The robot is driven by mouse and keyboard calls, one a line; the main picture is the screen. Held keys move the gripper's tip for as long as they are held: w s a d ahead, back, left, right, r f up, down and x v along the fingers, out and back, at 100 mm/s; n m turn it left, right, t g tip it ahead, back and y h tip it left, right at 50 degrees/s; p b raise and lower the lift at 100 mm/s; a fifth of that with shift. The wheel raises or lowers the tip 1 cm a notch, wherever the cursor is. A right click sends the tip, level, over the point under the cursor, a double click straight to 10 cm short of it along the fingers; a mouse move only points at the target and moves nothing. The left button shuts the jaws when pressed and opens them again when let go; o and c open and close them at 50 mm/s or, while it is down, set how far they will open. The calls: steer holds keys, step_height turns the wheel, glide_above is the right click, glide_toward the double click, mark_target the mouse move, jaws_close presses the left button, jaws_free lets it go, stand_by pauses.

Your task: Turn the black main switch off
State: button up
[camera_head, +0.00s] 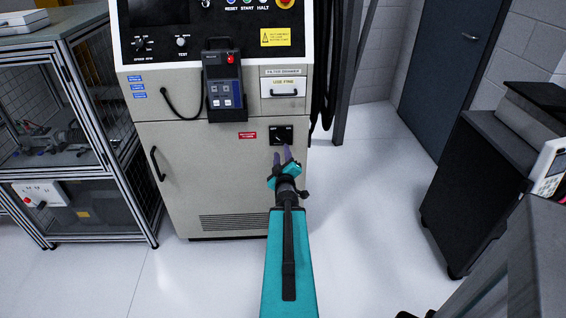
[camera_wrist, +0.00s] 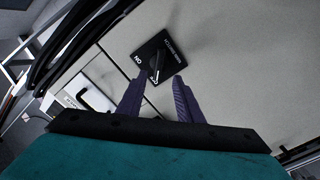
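The black main switch (camera_head: 281,135) is a square plate on the front of the grey cabinet, right of a small red label. In the wrist view, the switch plate (camera_wrist: 170,55) looks tilted and carries a raised black handle (camera_wrist: 157,66) and a white ON mark at its left. My gripper (camera_head: 282,152) is just below the switch in the head view. In the wrist view my gripper (camera_wrist: 161,78) is open, its two purple fingers apart and pointing at the plate, with the handle just beyond the gap. Nothing is held. I cannot tell whether the fingertips touch the plate.
A teach pendant (camera_head: 223,85) hangs on the cabinet (camera_head: 205,165) with a looped cable. A filter drawer (camera_head: 284,87) with a handle sits above the switch. Black cables hang at the cabinet's right edge. A dark cart (camera_head: 475,185) stands at the right; clear floor lies between.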

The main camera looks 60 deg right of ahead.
steer(key=shift+s+a+r+p, duration=0.2)
steer(key=shift+s+a+p, duration=0.2)
steer(key=shift+p, duration=1.1)
steer(key=shift+p+v, duration=2.9)
steer(key=shift+p, duration=1.35)
steer(key=shift+a+f, duration=0.1)
steer(key=shift+f, duration=0.05)
steer(key=shift+w, duration=0.1)
